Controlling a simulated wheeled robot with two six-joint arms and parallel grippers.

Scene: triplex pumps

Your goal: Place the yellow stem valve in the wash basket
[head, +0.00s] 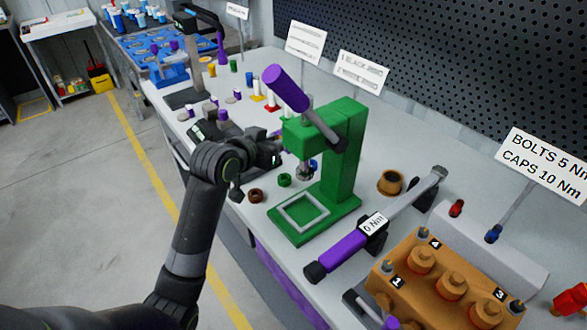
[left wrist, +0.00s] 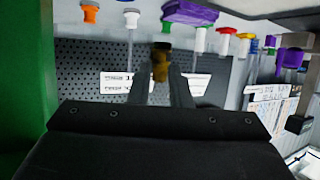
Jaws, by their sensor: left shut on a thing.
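My left gripper (head: 277,155) is over the bench, just left of the green press. In the left wrist view its fingers (left wrist: 161,90) are shut on a small brownish-yellow piece (left wrist: 161,62), dark and blurred. I cannot tell for sure that it is the yellow stem valve. In the head view the gripper hides this piece. A small white piece with a yellow base (head: 257,88) stands on the bench behind the gripper. I cannot pick out the wash basket with certainty. My right gripper is out of view.
The green press (head: 340,160) with its purple handle stands close to the gripper. A torque wrench (head: 345,250) and a bronze pump block (head: 445,275) are nearer. Several small coloured parts and a blue tray (head: 165,72) are farther back.

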